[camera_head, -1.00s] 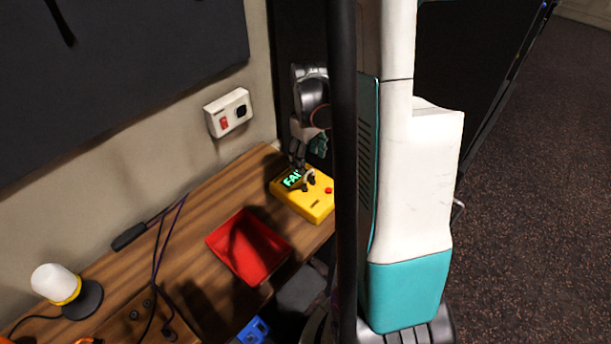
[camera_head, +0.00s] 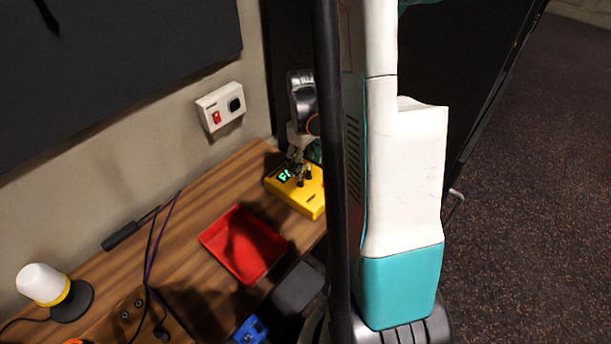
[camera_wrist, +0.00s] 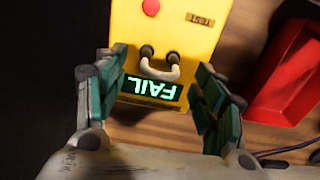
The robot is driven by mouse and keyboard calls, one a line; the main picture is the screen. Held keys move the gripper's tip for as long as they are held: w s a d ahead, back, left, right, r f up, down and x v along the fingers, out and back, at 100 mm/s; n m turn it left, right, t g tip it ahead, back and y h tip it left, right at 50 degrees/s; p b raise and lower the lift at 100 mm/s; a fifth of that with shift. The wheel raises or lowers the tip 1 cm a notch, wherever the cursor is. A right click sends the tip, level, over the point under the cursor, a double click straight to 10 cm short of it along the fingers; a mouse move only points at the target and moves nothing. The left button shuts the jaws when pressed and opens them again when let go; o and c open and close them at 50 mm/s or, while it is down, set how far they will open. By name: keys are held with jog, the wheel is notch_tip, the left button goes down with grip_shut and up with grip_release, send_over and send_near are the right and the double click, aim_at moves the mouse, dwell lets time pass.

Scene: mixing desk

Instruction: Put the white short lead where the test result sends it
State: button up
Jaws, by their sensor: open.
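The yellow tester (camera_head: 312,197) stands at the far right end of the desk. Its display (camera_wrist: 152,88) reads FAIL, upside down in the wrist view. The white short lead (camera_wrist: 158,75) arches between two dark sockets on the tester, just beside the display. In the head view my gripper largely covers the lead. My gripper (camera_wrist: 160,62) is open above the tester, with one finger to each side of the lead and gaps between. In the head view my gripper (camera_head: 296,160) hangs over the tester, partly behind my arm.
An empty red tray (camera_head: 240,245) lies left of the tester and shows in the wrist view (camera_wrist: 285,85). A wall box with a red switch (camera_head: 220,108) hangs behind. A white-topped lamp (camera_head: 45,284) and dark cables (camera_head: 152,250) are at left. A blue object (camera_head: 251,330) is near the bottom.

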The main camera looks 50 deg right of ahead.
aim_at(305, 164)
notch_tip(305, 164, down, 5)
jog(key=b, duration=0.3)
jog(key=shift+r, duration=0.2)
jog(key=shift+b, duration=0.45)
dwell(0.8)
grip_shut()
jog(key=shift+r, duration=0.15)
jog(key=shift+r, duration=0.1)
jog(key=shift+r+p, duration=1.95)
jog(key=shift+r, duration=0.9)
